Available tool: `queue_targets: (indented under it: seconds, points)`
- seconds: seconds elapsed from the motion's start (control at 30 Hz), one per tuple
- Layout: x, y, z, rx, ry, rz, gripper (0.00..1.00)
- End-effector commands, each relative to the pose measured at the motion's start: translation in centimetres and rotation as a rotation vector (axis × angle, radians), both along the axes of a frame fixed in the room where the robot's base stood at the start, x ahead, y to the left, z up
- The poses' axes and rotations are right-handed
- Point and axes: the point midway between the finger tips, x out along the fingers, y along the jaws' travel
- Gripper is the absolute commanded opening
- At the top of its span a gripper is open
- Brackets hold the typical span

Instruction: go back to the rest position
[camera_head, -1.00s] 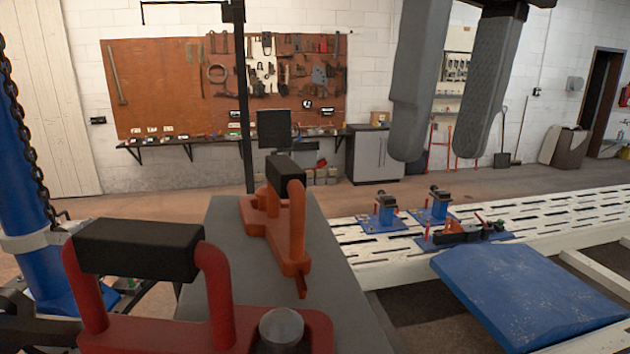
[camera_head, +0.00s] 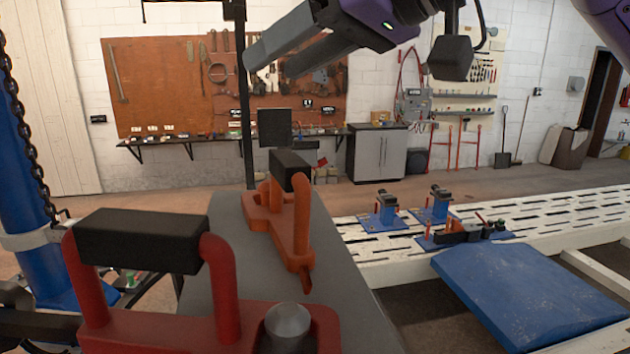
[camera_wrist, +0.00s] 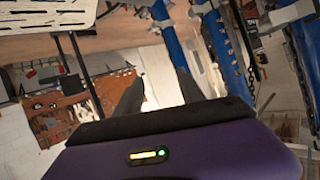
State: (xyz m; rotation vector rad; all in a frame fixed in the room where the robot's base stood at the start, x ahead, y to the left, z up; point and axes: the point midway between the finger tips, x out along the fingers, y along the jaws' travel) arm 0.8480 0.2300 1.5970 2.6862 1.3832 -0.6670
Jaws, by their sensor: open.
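My gripper (camera_head: 278,60) is high in the upper middle of the head view, in front of the far wall's tool board. Its two grey fingers point to the left, spread apart, with nothing between them. The purple arm reaches in from the upper right. In the wrist view the two dark fingers of my gripper (camera_wrist: 160,92) also stand apart and empty, with the room behind them appearing tilted.
A red tool with a black handle (camera_head: 140,240) and an orange one (camera_head: 290,205) are on a grey surface (camera_head: 225,225) in front. A white slotted bench (camera_head: 580,215) with blue fixtures (camera_head: 385,215) and a blue panel (camera_head: 530,290) is at right. A blue post (camera_head: 35,200) stands left.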

Motion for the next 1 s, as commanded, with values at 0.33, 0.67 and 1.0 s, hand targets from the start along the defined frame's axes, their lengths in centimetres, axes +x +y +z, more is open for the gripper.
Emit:
queue_targets:
  seconds: [0.33, 0.67, 1.0]
  points:
    - [3.0, -2.0, 0.1, 0.441, -0.288, -0.004, 0.46]
    - [4.4, -8.3, -4.3, 0.737, -0.492, -0.189, 0.46]
    - [3.0, -15.5, -14.1, 0.867, -0.633, -0.487, 0.46]
